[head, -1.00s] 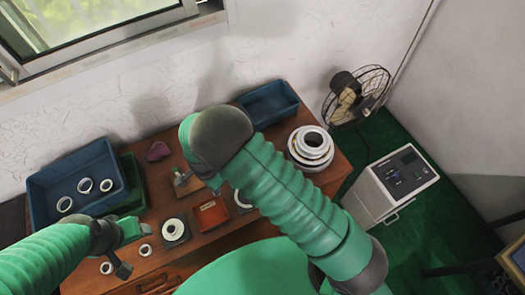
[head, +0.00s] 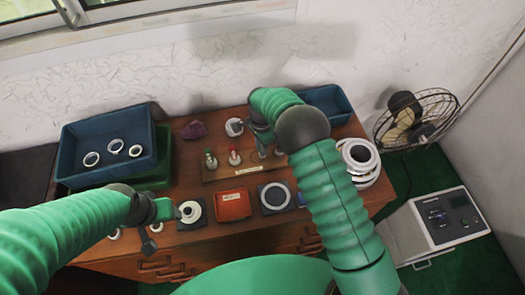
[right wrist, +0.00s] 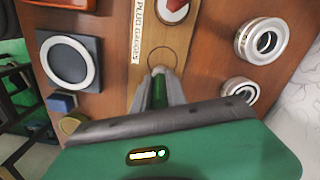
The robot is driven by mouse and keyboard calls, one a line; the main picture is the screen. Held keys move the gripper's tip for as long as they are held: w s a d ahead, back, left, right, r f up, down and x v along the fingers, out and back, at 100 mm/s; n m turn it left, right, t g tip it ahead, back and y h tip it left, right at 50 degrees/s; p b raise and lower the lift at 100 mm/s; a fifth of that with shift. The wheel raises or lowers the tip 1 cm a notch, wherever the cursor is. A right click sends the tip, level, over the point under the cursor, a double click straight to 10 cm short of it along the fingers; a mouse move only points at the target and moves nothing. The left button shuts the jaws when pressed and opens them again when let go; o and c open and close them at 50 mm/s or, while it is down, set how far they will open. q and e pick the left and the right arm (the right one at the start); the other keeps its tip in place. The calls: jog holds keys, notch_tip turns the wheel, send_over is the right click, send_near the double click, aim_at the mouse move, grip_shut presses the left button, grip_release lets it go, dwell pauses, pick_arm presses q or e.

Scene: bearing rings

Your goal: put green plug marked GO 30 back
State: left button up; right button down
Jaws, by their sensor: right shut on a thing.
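The wooden plug gauge stand (head: 222,176) lies along the middle of the table. In the head view a green-topped plug (head: 210,159) and a red-topped plug (head: 234,157) stand on its left part. My right gripper (head: 264,148) is over its right part. In the right wrist view my right gripper (right wrist: 160,78) is shut on a green plug (right wrist: 159,94), at a round outline (right wrist: 163,57) on the stand. I cannot tell whether the plug touches the stand, and its marking is hidden. My left gripper (head: 160,212) is near the front left; its jaw opening is unclear.
A blue tray (head: 75,140) with several rings stands at the left on a green tray (head: 163,165). A red box (head: 233,205) and a dark pad with a ring (head: 273,197) lie in front of the stand. Stacked rings (head: 360,160) stand at the right.

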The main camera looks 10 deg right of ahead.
jog(key=a, duration=0.3)
jog(key=shift+w+a, duration=0.15)
jog(key=shift+a, duration=0.2)
jog(key=shift+a+f, duration=0.1)
jog(key=shift+f, duration=0.05)
jog(key=c, duration=1.6)
grip_release()
jog(key=shift+d, duration=0.35)
jog(key=shift+o, duration=1.3)
jog(key=d, duration=0.2)
jog(key=shift+d, duration=0.3)
jog(key=shift+a+p, duration=0.3)
notch_tip(320, 180, up, 13)
jog(key=b, duration=0.2)
pick_arm(q)
jog(key=shift+a+f, duration=0.55)
jog(key=shift+a, duration=0.25)
jog(key=shift+a+f, duration=0.5)
jog(key=shift+a, duration=0.25)
pick_arm(e)
jog(key=s+d+n+t, duration=0.1)
jog(key=s+d+n, duration=0.2)
jog(key=s, duration=0.9)
jog(key=s+d+n+t, duration=0.1)
jog(key=s+d+n, duration=0.2)
jog(key=s+n, duration=0.7)
jog(key=shift+s+d+f+n+t, duration=0.15)
jog(key=shift+s+d+n+t, duration=0.2)
jog(key=shift+s, duration=1)
